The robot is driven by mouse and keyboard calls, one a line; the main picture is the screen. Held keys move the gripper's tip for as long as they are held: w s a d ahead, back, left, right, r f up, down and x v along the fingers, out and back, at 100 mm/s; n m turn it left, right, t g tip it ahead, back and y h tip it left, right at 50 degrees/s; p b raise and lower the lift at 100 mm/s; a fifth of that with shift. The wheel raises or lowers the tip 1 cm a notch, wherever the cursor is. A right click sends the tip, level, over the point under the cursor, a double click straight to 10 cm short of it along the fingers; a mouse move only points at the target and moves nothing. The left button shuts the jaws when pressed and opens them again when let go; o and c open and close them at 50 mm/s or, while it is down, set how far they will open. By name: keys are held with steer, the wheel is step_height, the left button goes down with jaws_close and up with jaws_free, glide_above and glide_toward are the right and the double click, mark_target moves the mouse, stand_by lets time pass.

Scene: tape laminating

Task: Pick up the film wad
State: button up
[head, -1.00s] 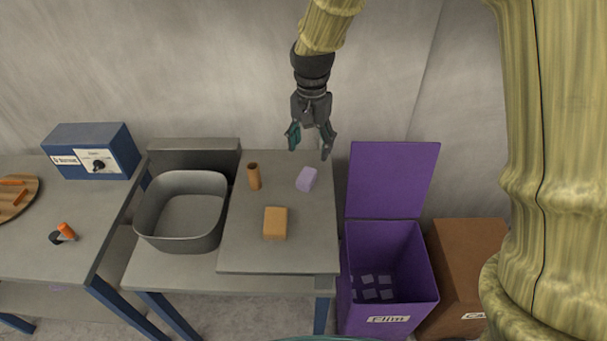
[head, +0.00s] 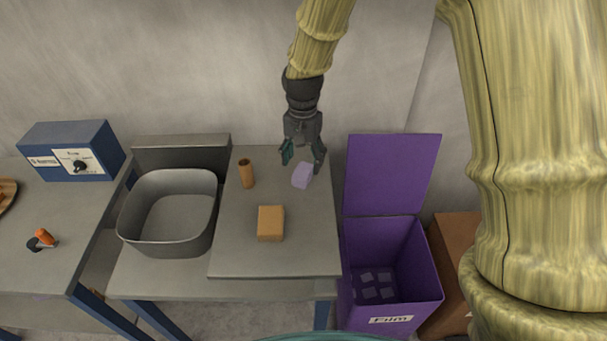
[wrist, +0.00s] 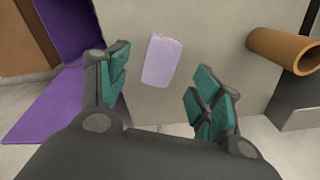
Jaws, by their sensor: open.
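The film wad is most likely the pale lilac block (head: 302,175) on the grey tabletop, near its back right. In the wrist view the lilac block (wrist: 162,61) lies ahead of the fingertips, in line with the gap between them. My gripper (head: 302,162) points down just above and behind the block in the head view. Its teal-padded fingers are open, and the wrist view shows nothing between my gripper's tips (wrist: 160,88). I cannot tell the exact height left between the tips and the block.
A brown tube (head: 246,173) and an orange-tan block (head: 270,223) share the grey tabletop (head: 235,258). A grey basin (head: 128,222) stands to the left. A purple bin (head: 400,305) with a raised lid (head: 392,175) stands right, beside a brown box (head: 455,240). A blue device (head: 70,150) sits far left.

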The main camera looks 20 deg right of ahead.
mark_target(303, 170)
steer(key=shift+f+p, duration=0.5)
steer(key=shift+f, duration=2.2)
steer(key=c, duration=0.8)
